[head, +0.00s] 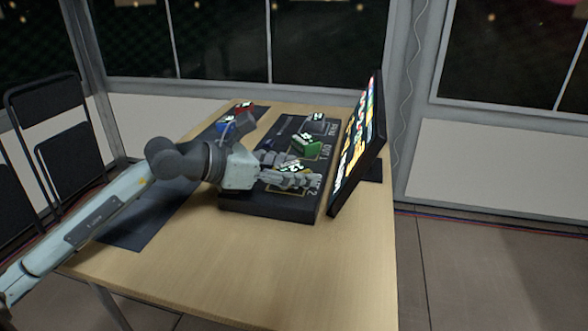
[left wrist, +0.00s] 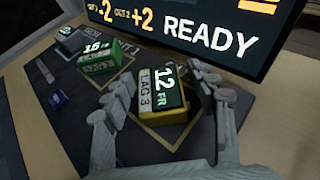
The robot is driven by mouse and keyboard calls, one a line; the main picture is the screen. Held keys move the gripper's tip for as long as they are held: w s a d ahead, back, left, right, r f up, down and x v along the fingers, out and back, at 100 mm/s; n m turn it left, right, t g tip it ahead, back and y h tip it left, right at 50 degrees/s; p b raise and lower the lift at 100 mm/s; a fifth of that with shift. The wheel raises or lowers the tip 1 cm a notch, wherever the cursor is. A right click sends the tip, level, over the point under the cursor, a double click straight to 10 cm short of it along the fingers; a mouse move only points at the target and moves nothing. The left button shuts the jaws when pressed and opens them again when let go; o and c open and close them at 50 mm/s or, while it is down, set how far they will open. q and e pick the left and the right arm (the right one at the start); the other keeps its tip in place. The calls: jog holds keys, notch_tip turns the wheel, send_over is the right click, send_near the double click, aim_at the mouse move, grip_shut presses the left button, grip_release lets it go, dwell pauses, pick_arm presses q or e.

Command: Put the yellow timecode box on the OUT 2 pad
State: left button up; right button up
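In the head view my left gripper (head: 292,179) reaches over the near end of the console (head: 265,207) and hides most of the box. I cannot tell whether the box rests inside the outline. My right gripper is out of view.
A green box (head: 308,148) and a grey box (head: 318,122) stand farther along the console. A tilted screen (head: 358,140) reading "READY" rises close to the right of the gripper. Red (head: 246,107) and blue (head: 222,127) items lie at the back left. The table's front is clear.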

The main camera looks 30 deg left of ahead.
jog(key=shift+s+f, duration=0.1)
pick_arm(q)
jog(key=shift+r, duration=0.1)
jog(key=shift+r, duration=0.15)
jog(key=shift+s+a, duration=0.2)
jog(key=shift+s, duration=0.15)
jog(key=b+v, duration=0.1)
jog(key=v, duration=1)
jog(key=shift+a, duration=0.1)
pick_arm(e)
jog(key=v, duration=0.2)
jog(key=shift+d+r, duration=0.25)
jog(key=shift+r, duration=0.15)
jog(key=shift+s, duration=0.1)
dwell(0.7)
